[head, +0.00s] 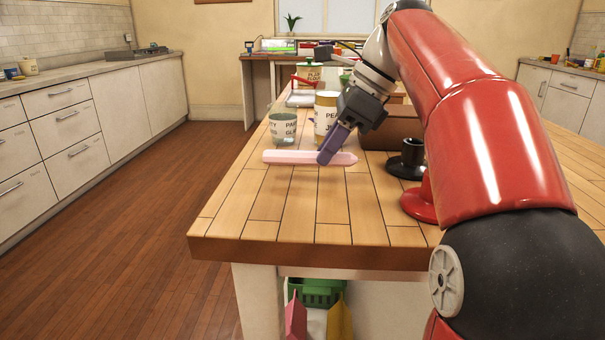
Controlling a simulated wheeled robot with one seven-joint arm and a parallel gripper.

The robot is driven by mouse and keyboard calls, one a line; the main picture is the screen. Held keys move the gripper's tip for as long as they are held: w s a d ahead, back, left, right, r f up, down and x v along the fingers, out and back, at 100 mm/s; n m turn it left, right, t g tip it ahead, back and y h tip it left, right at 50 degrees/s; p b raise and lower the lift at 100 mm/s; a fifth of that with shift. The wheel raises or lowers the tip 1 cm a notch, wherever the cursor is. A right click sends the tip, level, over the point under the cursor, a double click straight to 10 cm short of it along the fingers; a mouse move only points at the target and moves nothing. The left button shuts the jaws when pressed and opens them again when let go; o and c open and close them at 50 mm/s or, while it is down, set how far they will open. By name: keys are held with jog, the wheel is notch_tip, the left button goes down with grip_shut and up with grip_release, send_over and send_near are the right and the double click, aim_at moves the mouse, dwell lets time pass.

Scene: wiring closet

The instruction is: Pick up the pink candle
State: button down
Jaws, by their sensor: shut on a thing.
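The pink candle (290,157) is a long, pale pink stick in the head view, lying level across the wooden table (265,205) near its front part. My gripper (328,158) reaches down from the upper right. Its purple fingers are shut on the candle, right of its middle. The fingers hide a short piece of the candle. I cannot tell whether the candle touches the table top or is slightly above it.
A labelled glass jar (283,129) and a tall labelled can (326,112) stand just behind the candle. A black holder (408,160) and a red round base (421,205) stand to the right. The table's front left is clear.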

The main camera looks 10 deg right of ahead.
jog(key=shift+r, duration=2.4)
